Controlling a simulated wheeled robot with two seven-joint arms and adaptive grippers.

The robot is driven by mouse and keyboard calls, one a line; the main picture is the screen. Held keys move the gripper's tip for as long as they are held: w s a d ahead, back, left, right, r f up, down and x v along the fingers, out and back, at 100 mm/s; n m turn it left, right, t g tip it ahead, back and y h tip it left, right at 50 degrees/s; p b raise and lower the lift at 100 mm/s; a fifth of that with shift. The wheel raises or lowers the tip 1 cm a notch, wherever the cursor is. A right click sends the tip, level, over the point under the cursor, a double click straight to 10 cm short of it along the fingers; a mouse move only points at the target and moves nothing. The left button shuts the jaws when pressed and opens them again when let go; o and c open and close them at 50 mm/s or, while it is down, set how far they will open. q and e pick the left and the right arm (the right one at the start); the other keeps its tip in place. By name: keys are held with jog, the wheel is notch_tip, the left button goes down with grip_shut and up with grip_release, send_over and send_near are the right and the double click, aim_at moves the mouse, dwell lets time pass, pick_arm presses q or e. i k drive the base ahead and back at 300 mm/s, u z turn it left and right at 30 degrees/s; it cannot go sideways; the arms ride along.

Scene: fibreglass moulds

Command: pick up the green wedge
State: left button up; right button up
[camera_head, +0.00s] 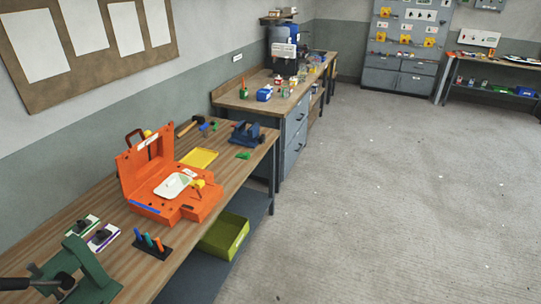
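A small green piece, which looks like the green wedge (244,155), lies on the wooden workbench (215,178) near its far right edge. It sits just in front of a dark blue vise (246,133), apart from the yellow tray. It is too small here to tell its exact shape. Neither of my grippers shows in this view.
An open orange case (172,203) stands mid-bench, with a yellow tray (199,158) and a hammer (188,125) behind it. A pen holder (152,247) and a large green tool (92,275) are nearer. A lime bin (225,235) sits below. The floor (380,200) at right is clear.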

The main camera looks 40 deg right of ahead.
aim_at(246, 157)
jog(key=z, duration=0.8)
jog(key=i, duration=0.7)
jog(key=z, duration=0.95)
jog(key=i, duration=0.9)
jog(key=u, duration=0.45)
jog(key=i, duration=0.8)
jog(key=u, duration=0.7)
